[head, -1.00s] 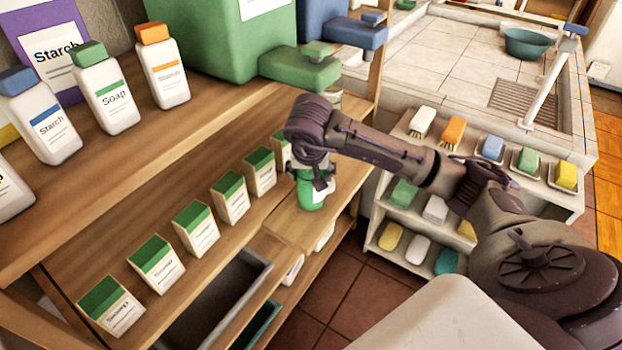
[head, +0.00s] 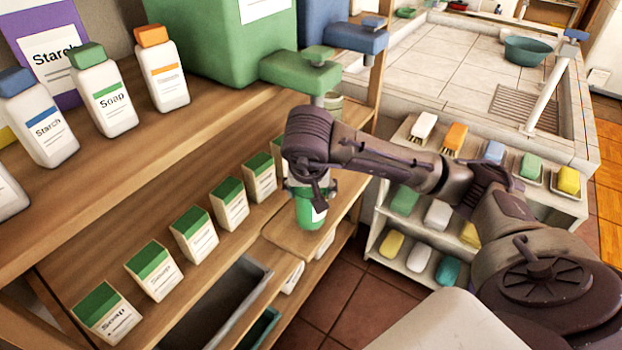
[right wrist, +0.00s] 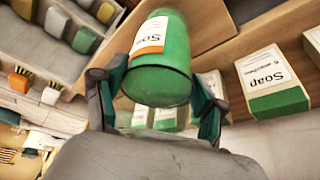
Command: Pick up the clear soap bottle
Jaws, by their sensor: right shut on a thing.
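The soap bottle (head: 307,214) looks green with a white label in the head view. My right gripper (head: 314,190) is shut around it, and the gripper and wrist hide its upper part. In the right wrist view the bottle (right wrist: 172,72) sits between the two fingers of the gripper (right wrist: 158,88); its label has an orange band and part of the word "Soap". The bottle is in front of the lower wooden shelf; I cannot tell whether its base touches the wood. My left gripper is not in view.
A row of green-topped soap boxes (head: 194,236) stands left of the bottle. White bottles (head: 104,92) and a green container (head: 222,45) stand on the upper shelf. A grey drawer (head: 225,303) is below. A rack (head: 436,190) with soaps and brushes is at right.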

